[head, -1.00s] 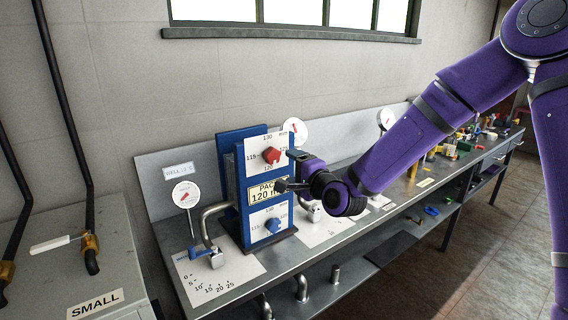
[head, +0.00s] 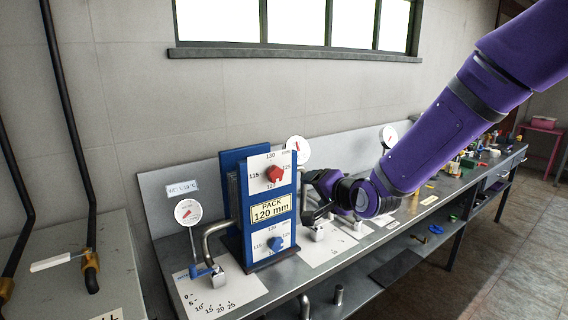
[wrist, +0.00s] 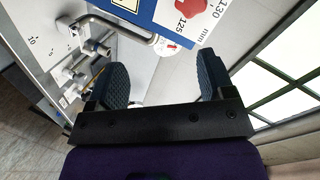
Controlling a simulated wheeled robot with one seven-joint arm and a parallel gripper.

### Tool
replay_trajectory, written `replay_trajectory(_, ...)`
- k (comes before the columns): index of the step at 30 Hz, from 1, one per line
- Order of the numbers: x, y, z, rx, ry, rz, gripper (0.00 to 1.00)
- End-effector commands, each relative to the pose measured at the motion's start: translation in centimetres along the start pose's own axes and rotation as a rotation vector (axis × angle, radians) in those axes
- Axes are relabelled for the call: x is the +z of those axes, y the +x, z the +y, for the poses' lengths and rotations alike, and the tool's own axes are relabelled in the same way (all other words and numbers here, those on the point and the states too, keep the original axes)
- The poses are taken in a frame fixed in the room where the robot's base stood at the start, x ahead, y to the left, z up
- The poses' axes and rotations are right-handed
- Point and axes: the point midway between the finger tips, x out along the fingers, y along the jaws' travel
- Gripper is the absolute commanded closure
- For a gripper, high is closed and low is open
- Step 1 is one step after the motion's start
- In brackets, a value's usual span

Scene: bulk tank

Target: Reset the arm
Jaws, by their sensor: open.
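My purple arm (head: 440,130) reaches in from the upper right of the head view. My gripper (head: 308,200) is just right of the blue pack stand, over the bench. In the wrist view my gripper (wrist: 165,75) shows two dark ridged fingers spread apart with nothing between them. The blue stand (head: 240,190) carries a red knob (head: 273,174) on its upper dial, a "PACK 120 mm" plate (head: 270,207) and a blue knob (head: 276,243) on its lower dial. In the wrist view the red knob (wrist: 190,5) is at the top, beyond the fingers.
A metal bench (head: 170,247) runs along the wall. A round gauge (head: 188,212) and bent pipe (head: 212,238) stand left of the pack stand; another gauge (head: 389,136) stands behind my arm. Small coloured parts (head: 468,160) lie at the bench's far end. A grey cabinet (head: 60,280) is at left.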

Motion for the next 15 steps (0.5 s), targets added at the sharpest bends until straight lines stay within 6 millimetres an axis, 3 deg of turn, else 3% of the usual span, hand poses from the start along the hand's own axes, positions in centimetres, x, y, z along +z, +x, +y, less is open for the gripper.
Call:
replay_trajectory(8, -2.8, -7.1, 0.6, 0.267, -0.302, -0.017, 0.25)
replay_trajectory(15, -4.7, -14.8, 0.8, 0.475, -0.476, -0.058, 0.25)
